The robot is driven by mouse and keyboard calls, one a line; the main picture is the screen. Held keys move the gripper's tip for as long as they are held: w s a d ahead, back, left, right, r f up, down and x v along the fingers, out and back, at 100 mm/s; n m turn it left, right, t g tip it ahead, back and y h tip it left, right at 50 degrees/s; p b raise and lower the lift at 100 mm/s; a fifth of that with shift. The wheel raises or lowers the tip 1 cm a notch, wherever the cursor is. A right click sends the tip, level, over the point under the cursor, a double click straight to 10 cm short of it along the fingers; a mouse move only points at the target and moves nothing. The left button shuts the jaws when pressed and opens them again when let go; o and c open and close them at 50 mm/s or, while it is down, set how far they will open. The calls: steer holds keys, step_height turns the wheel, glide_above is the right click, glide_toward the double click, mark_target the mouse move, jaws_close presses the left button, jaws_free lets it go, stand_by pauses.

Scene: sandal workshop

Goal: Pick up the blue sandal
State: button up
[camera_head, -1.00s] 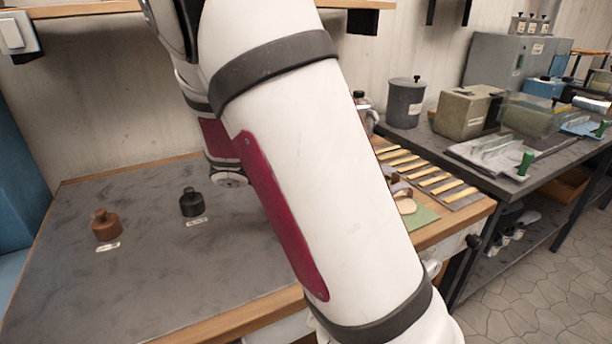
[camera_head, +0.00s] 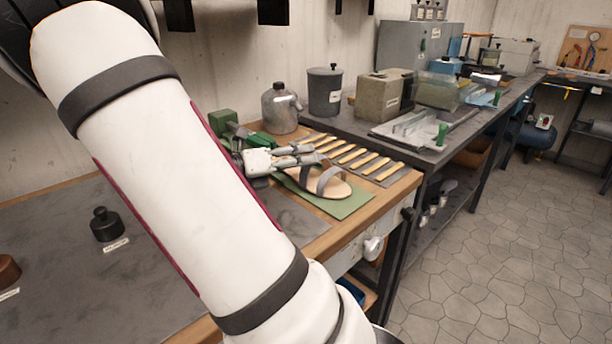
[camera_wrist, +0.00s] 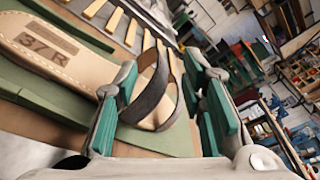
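A sandal (camera_head: 331,187) with a tan sole and greyish straps lies on a green mat (camera_head: 351,207) near the bench's right end. I cannot tell whether either finger touches the strap. Part of the sandal is hidden behind the fingers.
Several yellow-handled tools (camera_head: 352,153) lie in a row just beyond the sandal. A metal can (camera_head: 279,108) and a dark grey pot (camera_head: 324,92) stand behind. A black bottle (camera_head: 107,225) stands on the left. My arm covers much of the bench.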

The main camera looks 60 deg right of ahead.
steer(key=shift+b+x, duration=0.6)
steer(key=shift+x, duration=1.65)
steer(key=shift+w+f, duration=0.15)
jaws_close()
steer(key=shift+r+p, duration=0.35)
steer(key=shift+r, duration=0.4)
step_height(320, 180, up, 2)
steer(key=shift+r+p, duration=0.15)
steer(key=shift+p, duration=0.4)
steer(key=s+a+p, duration=0.3)
steer(key=s+p, duration=0.4)
steer(key=s+a+r+p, duration=0.1)
steer(key=s+a+p, duration=0.2)
steer(key=s+p, duration=0.4)
steer(key=shift+s+a+r+p, duration=0.2)
steer(key=shift+a+p, duration=0.2)
steer(key=shift+p, duration=0.15)
